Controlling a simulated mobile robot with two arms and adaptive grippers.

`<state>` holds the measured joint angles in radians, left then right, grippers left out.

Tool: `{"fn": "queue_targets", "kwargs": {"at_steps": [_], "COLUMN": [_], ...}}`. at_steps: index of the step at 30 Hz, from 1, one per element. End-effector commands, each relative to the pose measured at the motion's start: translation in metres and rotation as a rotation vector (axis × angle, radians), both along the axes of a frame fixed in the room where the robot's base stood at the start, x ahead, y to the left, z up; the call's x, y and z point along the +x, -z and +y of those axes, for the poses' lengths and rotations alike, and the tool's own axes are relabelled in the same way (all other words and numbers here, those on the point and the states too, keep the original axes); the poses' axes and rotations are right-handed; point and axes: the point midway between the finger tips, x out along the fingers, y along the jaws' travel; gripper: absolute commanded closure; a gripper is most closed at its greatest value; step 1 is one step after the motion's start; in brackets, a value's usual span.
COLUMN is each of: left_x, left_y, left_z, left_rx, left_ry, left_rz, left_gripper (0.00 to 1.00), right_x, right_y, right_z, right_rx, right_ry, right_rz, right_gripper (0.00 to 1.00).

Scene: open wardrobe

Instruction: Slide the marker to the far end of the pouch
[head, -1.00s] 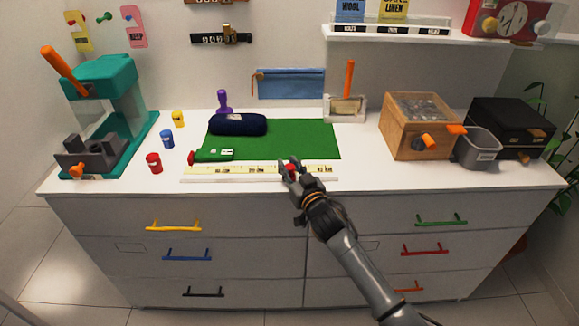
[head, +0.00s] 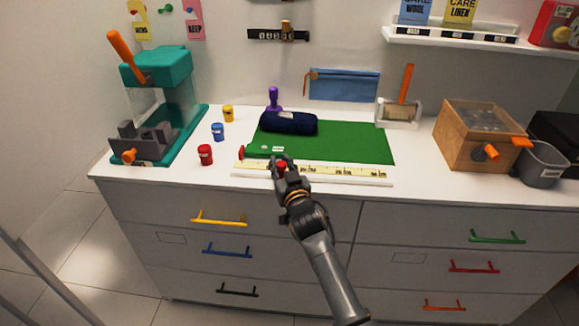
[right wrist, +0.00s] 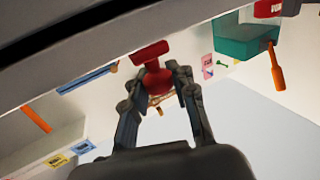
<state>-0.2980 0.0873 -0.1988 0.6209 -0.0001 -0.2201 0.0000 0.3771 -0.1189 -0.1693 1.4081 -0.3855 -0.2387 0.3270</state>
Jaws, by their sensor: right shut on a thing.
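A navy pouch (head: 289,123) lies on the green mat (head: 350,142), near its back left. A pale yellow scale strip (head: 335,172) runs along the mat's front edge. My right gripper (head: 279,165) is at this strip, left of its middle and in front of the pouch. It is shut on a red marker, which shows between the fingers in the right wrist view (right wrist: 157,78). The fingers hide much of the marker in the head view. A red stop (head: 241,152) sits at the mat's left edge. My left gripper is not in view.
Small red (head: 205,154), blue (head: 218,131) and yellow (head: 228,113) pots stand left of the mat, beside a teal press (head: 165,75). A wooden box (head: 470,148) and a grey bin (head: 542,165) stand at right. A flat blue pouch (head: 344,86) hangs behind.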

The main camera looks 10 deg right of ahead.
Motion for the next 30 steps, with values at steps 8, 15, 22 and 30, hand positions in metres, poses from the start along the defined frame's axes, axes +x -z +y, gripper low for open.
{"fn": "queue_targets", "kwargs": {"at_steps": [8,15,22,30], "left_x": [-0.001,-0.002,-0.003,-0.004], "left_y": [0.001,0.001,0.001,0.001], "left_z": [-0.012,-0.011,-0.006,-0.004], "left_rx": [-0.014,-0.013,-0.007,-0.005], "left_ry": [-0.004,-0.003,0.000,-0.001], "left_rz": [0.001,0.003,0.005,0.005], "left_gripper": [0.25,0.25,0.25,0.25], "right_x": [-0.001,-0.001,0.000,-0.014], "right_y": [0.006,0.006,0.003,0.004], "right_z": [0.005,0.004,0.003,0.001], "right_rx": [0.002,0.002,0.001,0.000], "right_ry": [-0.004,-0.004,-0.002,-0.001], "right_rz": [0.011,0.011,0.006,0.006], "right_gripper": [1.00,0.53,0.50,0.50]}}
